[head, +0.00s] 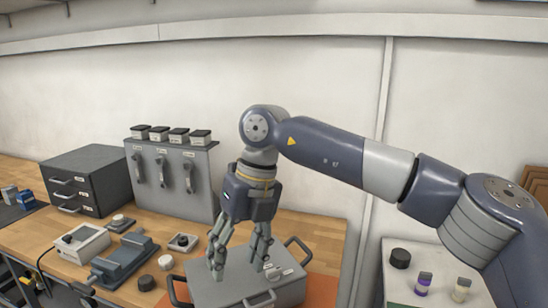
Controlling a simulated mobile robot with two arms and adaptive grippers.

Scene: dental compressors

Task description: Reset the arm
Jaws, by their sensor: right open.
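My right arm (375,170) comes in from the right side of the head view and bends down at a joint on the left. Its right gripper (240,265) points downward with its fingers spread apart and nothing between them. The fingertips are over a low grey case (222,292) with dark handles. I cannot tell whether the fingertips touch the case's top. My left gripper does not show.
A dark drawer cabinet (90,165) and a grey unit with handles (205,165) stand behind. Small devices, including a white box (80,243), lie left. A side table (400,285) holds small containers.

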